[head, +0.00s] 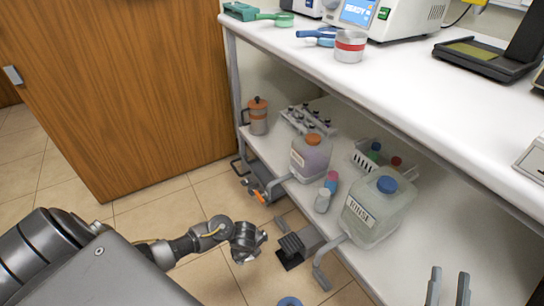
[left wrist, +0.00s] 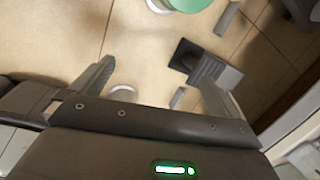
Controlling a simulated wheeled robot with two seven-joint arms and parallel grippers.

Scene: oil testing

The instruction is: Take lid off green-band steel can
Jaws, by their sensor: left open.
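No steel can with a green band shows clearly. A round green thing (left wrist: 183,3) with a pale rim is cut off by the top edge of the left wrist view; I cannot tell if it is the can or its lid. My left gripper (left wrist: 155,78) is open and empty over the tiled floor, below that green thing in the picture. In the head view it is low in front of the shelf (head: 245,242). My right gripper (head: 448,285) is at the bottom right, its two fingers apart with nothing between them.
A red-band steel can (head: 350,47) stands on the white bench, right of blue and green (head: 284,19) items. A dark pedal (head: 293,247) lies on the floor. A wooden cabinet (head: 130,90) stands at left.

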